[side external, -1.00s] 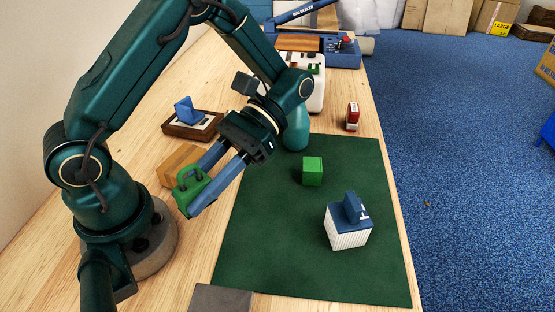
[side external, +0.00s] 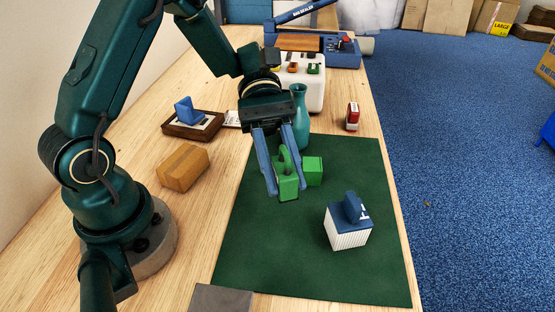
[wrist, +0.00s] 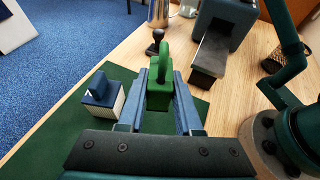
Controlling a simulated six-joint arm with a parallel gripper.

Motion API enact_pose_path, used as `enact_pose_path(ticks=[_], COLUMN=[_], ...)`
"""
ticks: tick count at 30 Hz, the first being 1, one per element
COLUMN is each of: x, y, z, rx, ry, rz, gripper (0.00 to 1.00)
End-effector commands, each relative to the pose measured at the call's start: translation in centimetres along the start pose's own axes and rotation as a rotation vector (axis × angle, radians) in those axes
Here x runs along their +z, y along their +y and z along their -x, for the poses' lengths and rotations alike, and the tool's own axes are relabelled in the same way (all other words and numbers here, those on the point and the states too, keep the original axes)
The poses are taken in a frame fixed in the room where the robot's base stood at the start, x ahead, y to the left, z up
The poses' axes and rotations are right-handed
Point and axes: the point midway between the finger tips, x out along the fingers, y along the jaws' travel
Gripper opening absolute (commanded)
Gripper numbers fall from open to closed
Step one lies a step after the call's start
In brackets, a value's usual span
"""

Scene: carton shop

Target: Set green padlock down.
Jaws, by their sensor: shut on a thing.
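The green padlock (side external: 287,187) is between the two blue fingers of my gripper (side external: 285,188), over the dark green mat (side external: 290,260). My gripper is shut on it. The padlock is upright with its shackle on top. In the wrist view the padlock (wrist: 160,90) sits between the fingertips (wrist: 160,97). In the side view a bright green cube (side external: 313,170) stands on the mat just right of the padlock; I cannot tell whether they touch. Whether the padlock's underside meets the mat is unclear.
A white-and-blue block (side external: 348,222) stands on the mat at the right. A teal vase (side external: 300,120) stands close behind my gripper. A wooden block (side external: 183,168) and a red stamp (side external: 352,116) are on the table. The mat's front part is clear.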

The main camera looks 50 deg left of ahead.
Motion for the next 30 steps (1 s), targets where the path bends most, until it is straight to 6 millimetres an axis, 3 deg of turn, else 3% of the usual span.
enact_pose_path(ticks=[5,12,18,25,30], x=[-0.5,-1.4,-2.0,-2.5,-4.4], y=[-0.2,-0.5,-0.3,-0.3,-0.3], z=[-2.6,-8.8,-12.4,-13.7,-14.5], rx=[-0.009,-0.015,-0.009,-0.004,-0.005], ry=[-0.004,-0.003,-0.003,0.000,-0.002], rz=[0.001,0.005,0.000,0.001,0.003], gripper=[0.00,0.00,0.00,0.00,0.00])
